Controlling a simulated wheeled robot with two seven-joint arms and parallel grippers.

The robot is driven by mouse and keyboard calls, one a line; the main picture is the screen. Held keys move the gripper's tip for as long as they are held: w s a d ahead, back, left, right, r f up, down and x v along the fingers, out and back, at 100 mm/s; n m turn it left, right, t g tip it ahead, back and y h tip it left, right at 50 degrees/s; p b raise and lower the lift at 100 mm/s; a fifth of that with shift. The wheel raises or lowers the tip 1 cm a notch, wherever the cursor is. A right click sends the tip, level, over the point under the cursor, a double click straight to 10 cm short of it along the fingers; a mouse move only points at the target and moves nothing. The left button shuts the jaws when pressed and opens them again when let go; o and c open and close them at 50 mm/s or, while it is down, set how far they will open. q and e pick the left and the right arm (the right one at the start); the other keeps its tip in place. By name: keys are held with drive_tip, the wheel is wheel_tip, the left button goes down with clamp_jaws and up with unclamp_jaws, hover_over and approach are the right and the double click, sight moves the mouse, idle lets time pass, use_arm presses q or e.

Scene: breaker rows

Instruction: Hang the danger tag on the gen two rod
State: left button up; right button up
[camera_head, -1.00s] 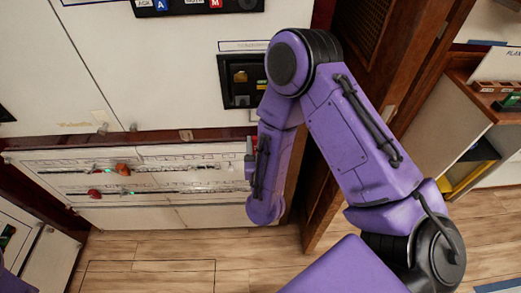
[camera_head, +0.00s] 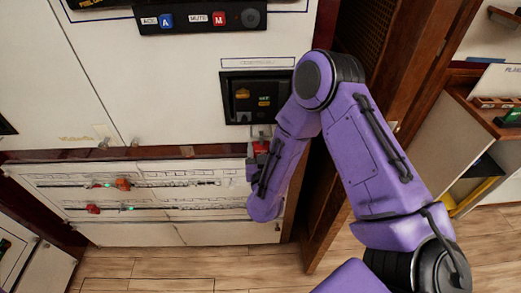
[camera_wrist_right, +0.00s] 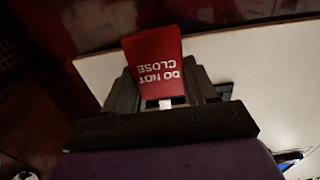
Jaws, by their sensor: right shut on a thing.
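The danger tag is a red card with white "DO NOT CLOSE" lettering (camera_wrist_right: 155,58), upside down in the right wrist view. My right gripper (camera_wrist_right: 165,95) is shut on it, with dark fingers on both sides. In the head view the red tag (camera_head: 261,147) shows small at the gripper, in front of the white panel and just below a black inset box (camera_head: 257,97). I cannot pick out the gen two rod; the labels are too small to read. My left gripper is not in view.
Two breaker rows (camera_head: 150,197) with red handles (camera_head: 123,184) and green lights run along the lower panel, left of my right arm. A reddish wooden ledge (camera_head: 70,154) crosses above them. A wooden door frame (camera_head: 350,140) stands close on the right.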

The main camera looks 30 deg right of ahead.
drive_tip(key=o, duration=1.1)
drive_tip(key=shift+o, duration=0.2)
drive_tip(key=shift+s, duration=0.1)
drive_tip(key=b+v, duration=0.3)
drive_tip(key=v, duration=0.7)
drive_tip(key=shift+s, duration=0.15)
drive_tip(key=shift+a, duration=0.15)
